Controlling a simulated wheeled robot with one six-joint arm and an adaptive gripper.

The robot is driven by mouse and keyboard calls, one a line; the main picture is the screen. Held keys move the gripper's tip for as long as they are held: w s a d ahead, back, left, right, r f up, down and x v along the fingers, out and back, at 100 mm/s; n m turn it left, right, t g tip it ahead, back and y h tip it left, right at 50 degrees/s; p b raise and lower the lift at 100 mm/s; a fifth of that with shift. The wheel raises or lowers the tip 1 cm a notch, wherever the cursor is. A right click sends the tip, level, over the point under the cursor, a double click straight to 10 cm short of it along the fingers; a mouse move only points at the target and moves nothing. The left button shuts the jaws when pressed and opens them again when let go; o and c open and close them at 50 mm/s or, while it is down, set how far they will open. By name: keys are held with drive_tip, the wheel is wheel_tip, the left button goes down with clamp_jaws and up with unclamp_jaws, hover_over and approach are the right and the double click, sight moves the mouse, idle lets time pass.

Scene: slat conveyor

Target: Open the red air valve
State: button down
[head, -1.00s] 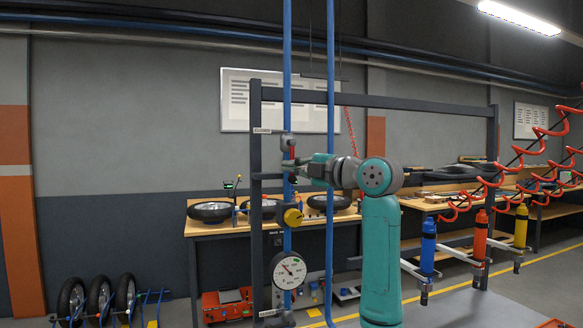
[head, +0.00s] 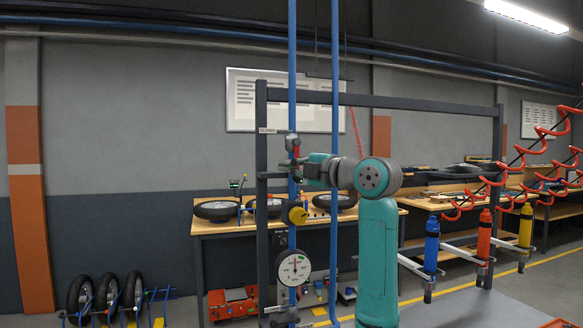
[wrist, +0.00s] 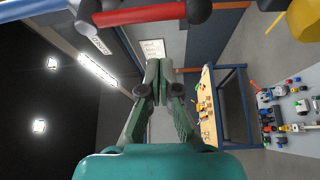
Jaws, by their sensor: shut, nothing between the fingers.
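The red valve handle (head: 297,151) is small in the head view, on the left blue pipe (head: 292,60) below a grey fitting. My gripper (head: 294,164) is beside the pipe at about the handle's height. In the wrist view its fingers (wrist: 158,64) are together and empty, below the handle in the picture. I cannot tell whether they touch it.
Below the valve are a yellow knob (head: 298,215) and a round gauge (head: 294,268) with its needle about upright. A second blue pipe (head: 334,110) and the dark frame (head: 262,190) stand close by.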

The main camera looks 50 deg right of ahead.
drive_tip(key=s, duration=0.8)
drive_tip(key=shift+a, duration=0.35)
drive_tip(key=shift+s, duration=0.1)
